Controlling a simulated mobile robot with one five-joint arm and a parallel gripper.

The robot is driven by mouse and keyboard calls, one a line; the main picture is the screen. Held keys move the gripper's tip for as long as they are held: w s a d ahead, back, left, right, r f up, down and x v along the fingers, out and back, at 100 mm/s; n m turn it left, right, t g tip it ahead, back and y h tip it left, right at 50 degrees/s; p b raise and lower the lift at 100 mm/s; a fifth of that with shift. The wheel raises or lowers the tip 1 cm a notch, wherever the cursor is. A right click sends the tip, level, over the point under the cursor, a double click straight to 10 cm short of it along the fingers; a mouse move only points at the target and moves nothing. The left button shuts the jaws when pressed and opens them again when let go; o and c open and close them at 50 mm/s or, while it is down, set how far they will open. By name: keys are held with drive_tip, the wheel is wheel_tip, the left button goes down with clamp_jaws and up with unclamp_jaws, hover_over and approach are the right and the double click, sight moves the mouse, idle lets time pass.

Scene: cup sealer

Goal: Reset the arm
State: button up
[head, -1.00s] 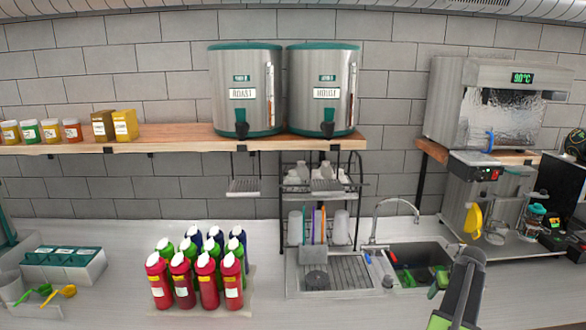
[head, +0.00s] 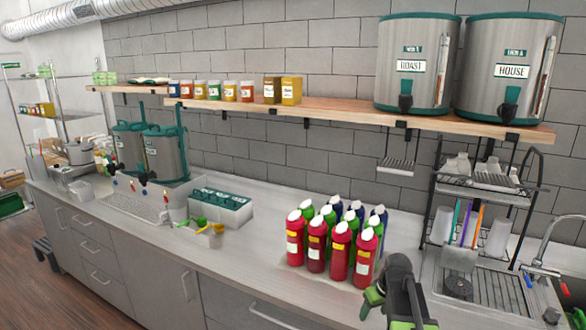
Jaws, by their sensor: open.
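My gripper (head: 398,312) shows at the lower right of the head view, dark grey with green parts. Its jaws are open and I see nothing held in them. It is in front of the counter (head: 270,262), to the right of the red bottles in the picture. The bottom edge of the view cuts off part of it.
Red bottles (head: 340,250) stand with green and blue ones on the counter. A drying rack (head: 490,190) and sink tap (head: 548,240) are at right. Two steel urns (head: 415,65) stand on the wooden shelf (head: 340,112). Floor (head: 60,280) shows at lower left.

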drive_tip(key=s+a+f+n+g+b, duration=0.1)
drive_tip(key=s+a+f, duration=0.15)
drive_tip(key=a, duration=0.65)
drive_tip(key=s+a+f+b, duration=0.2)
drive_tip(key=s+a, duration=0.2)
drive_tip(key=a, duration=0.4)
drive_tip(key=s+m, duration=0.1)
drive_tip(key=s, duration=0.1)
drive_tip(key=s+m+g, duration=0.1)
drive_tip(key=s, duration=0.1)
drive_tip(key=s+m, duration=0.1)
drive_tip(key=s, duration=0.1)
drive_tip(key=shift+d+g+h, duration=0.25)
drive_tip(key=shift+g+h, duration=0.15)
